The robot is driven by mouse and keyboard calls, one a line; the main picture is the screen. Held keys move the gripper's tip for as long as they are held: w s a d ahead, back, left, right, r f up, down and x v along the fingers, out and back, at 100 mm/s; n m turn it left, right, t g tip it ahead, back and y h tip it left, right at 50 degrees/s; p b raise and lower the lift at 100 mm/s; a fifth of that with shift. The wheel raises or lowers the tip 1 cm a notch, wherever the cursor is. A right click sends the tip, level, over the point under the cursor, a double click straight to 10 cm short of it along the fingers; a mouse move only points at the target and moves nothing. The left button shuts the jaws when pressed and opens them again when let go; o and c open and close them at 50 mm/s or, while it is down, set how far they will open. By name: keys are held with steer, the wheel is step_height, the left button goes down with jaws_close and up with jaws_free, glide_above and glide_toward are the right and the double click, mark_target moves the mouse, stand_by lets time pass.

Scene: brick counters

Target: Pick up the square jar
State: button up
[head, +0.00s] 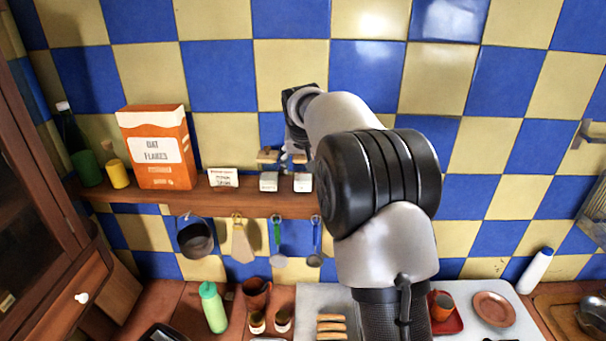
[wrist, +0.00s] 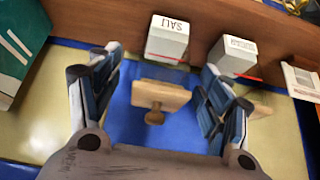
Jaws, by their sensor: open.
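Two square jars stand side by side on the wooden shelf, with pale lower parts and wooden lids; any clear walls are hard to make out. The right jar (head: 302,183) has its white labelled part in the wrist view (wrist: 167,38), with its knobbed lid between my fingers. The left jar (head: 269,182) also shows in the wrist view (wrist: 232,56), its lid partly hidden behind a finger. My gripper (head: 289,152) is open at the right jar's lid. In the wrist view its fingers (wrist: 158,65) stand either side of that lid, with gaps; depth is unclear.
A small labelled box (head: 223,178) and an orange cereal box (head: 158,150) stand left on the shelf. A green object (wrist: 18,50) is close on the wrist view's left. Utensils and a pan (head: 195,238) hang below the shelf. The tiled wall (head: 218,75) is close behind.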

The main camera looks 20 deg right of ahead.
mark_target(303, 172)
steer(key=p+x, duration=0.1)
steer(key=x, duration=0.5)
steer(key=shift+a+p, duration=0.2)
steer(key=shift+p, duration=0.2)
steer(key=shift+s, duration=0.1)
steer(key=shift+c, duration=0.3)
steer(key=c, duration=1.3)
